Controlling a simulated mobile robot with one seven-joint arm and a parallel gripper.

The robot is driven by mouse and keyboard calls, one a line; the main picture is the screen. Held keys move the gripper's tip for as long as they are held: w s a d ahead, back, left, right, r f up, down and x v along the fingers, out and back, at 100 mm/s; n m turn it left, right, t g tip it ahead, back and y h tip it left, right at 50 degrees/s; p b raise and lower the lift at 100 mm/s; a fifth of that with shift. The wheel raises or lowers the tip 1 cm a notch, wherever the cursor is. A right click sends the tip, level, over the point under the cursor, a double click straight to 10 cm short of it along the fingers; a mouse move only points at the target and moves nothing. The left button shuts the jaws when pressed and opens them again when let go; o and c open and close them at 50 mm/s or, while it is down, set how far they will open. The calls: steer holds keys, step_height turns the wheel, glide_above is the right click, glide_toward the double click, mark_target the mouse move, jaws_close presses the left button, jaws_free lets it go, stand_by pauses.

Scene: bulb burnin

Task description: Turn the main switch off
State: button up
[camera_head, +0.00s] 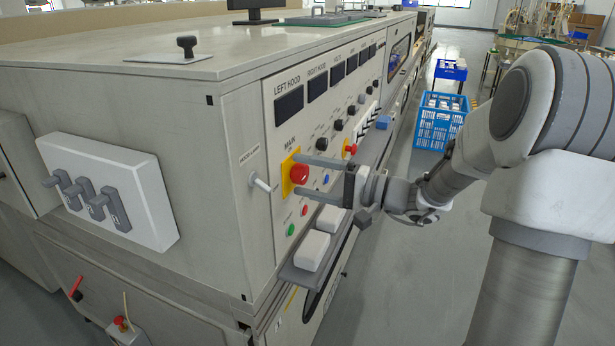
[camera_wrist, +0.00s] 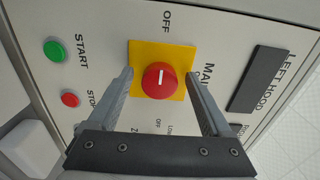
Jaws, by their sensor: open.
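The main switch (camera_head: 299,174) is a round red knob on a yellow plate under the label MAIN, on the cabinet's front panel. In the wrist view the knob (camera_wrist: 158,82) sits in the middle, with a short white line on its face running up and down the picture. The word OFF stands above the yellow plate there. My gripper (camera_head: 312,177) is open in front of the switch, one finger above and one below the knob. In the wrist view the fingers of my gripper (camera_wrist: 160,78) stand on both sides of it; I cannot tell if they touch it.
A green start button (camera_wrist: 54,50) and a red stop button (camera_wrist: 70,99) lie close by. A second red knob (camera_head: 350,148) is further along the panel. A white lever (camera_head: 260,183) sticks out near the corner. A ledge with white blocks (camera_head: 312,250) juts out below.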

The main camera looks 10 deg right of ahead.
steer(key=p+v, duration=0.3)
steer(key=v, duration=1.4)
steer(key=shift+d, duration=0.15)
steer(key=shift+s, duration=0.1)
